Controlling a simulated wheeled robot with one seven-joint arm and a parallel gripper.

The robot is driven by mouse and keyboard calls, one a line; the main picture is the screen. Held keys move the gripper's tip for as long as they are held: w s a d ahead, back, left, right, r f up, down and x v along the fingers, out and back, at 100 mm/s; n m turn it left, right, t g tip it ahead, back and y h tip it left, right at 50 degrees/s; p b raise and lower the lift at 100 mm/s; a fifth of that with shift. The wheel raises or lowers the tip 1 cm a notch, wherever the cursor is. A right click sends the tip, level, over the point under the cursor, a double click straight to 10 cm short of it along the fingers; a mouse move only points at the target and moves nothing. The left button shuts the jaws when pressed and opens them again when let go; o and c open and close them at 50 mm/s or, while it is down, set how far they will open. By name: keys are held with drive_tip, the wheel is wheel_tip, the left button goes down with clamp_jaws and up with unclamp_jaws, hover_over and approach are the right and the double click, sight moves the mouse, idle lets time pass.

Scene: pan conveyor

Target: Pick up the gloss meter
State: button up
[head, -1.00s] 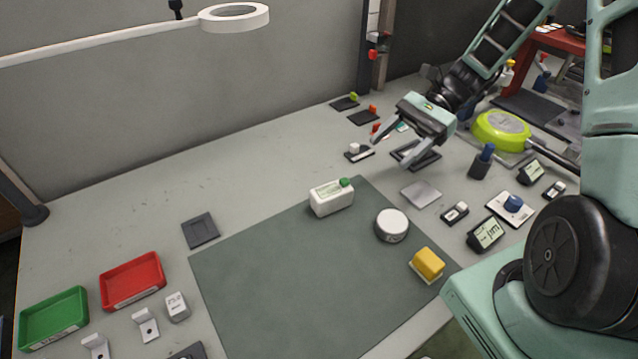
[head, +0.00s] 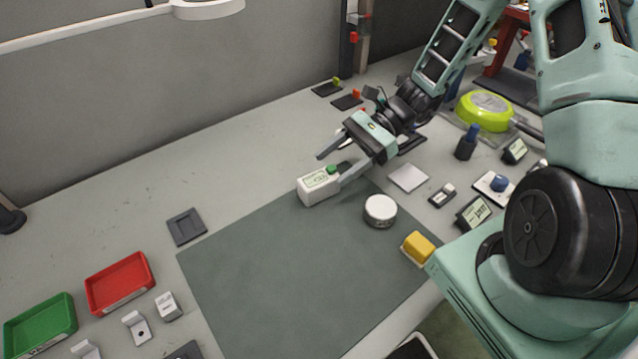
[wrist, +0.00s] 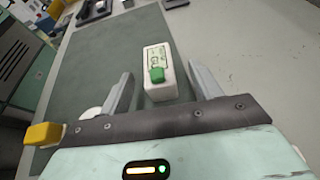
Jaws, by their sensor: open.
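A white box-shaped device (head: 313,192) with a pale green label and a green button on top, likely the gloss meter, stands at the far edge of the dark green mat (head: 285,265). In the wrist view the device (wrist: 160,94) appears between my two fingers, a little beyond them, with its green button end toward me. My gripper (head: 331,170) is open and empty, angled down just behind and above the device. In the wrist view my gripper (wrist: 160,74) shows clear gaps on both sides of it. Part of the device's right end is behind a finger in the head view.
A round white tin (head: 380,211) and a yellow block (head: 418,246) are on the mat's right side. A pale square plate (head: 408,178) lies right of my gripper. Red (head: 120,284) and green (head: 40,325) trays are at left. The mat's middle is clear.

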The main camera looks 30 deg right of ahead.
sight(327, 171)
drive_tip(key=x, duration=0.5)
drive_tip(key=shift+s+a, duration=0.1)
drive_tip(key=shift+s, duration=0.1)
drive_tip(key=shift+c, duration=0.3)
drive_tip(key=c, duration=1.2)
drive_tip(key=shift+r, duration=0.1)
